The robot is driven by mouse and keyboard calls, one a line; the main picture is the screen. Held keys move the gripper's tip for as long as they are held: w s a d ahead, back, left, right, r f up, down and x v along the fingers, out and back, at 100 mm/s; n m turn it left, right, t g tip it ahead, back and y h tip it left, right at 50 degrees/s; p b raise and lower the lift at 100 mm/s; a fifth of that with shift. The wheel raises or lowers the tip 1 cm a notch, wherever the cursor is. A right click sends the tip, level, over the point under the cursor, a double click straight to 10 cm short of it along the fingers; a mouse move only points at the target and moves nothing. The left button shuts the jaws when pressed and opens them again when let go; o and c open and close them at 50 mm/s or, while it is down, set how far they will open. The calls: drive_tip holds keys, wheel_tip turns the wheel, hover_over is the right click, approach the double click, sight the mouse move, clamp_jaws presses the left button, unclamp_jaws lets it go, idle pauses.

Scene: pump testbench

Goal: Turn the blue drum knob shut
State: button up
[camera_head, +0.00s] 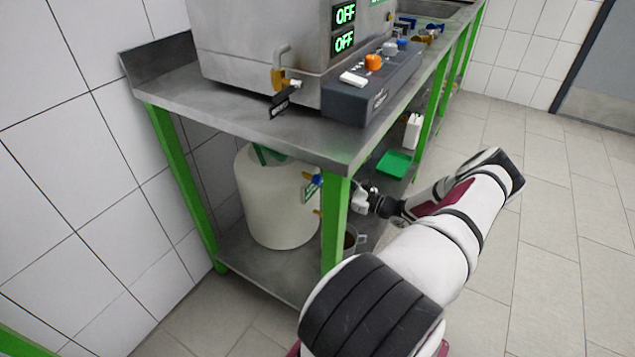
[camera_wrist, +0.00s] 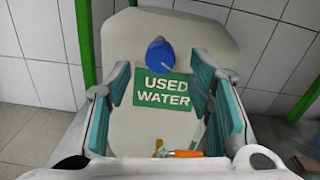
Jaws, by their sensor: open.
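A white drum (camera_head: 270,205) stands on the lower shelf under the bench. It fills the middle of the wrist view (camera_wrist: 205,30) and bears a green "USED WATER" label (camera_wrist: 162,91). The blue drum knob (camera_wrist: 160,51) is above the label. In the head view the knob (camera_head: 317,180) shows small, just left of the green leg. My gripper (camera_wrist: 162,72) is open, with a teal pad on each side of the label and the knob beyond, roughly centred between them. Nothing is between the pads that I can see held. In the head view my gripper (camera_head: 361,197) is right of the leg.
A green bench leg (camera_head: 336,225) stands close to my gripper. A metal cup (camera_head: 351,238), green tray (camera_head: 395,164) and white bottle (camera_head: 412,131) are under the bench. An orange part (camera_wrist: 186,154) shows low in the wrist view. Open floor lies to the right.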

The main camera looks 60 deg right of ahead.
sight(321, 182)
drive_tip(key=shift+w+a+b, duration=0.2)
drive_tip(key=shift+w+b, duration=0.2)
drive_tip(key=shift+w, duration=2.35)
drive_tip(key=shift+c, duration=0.4)
clamp_jaws()
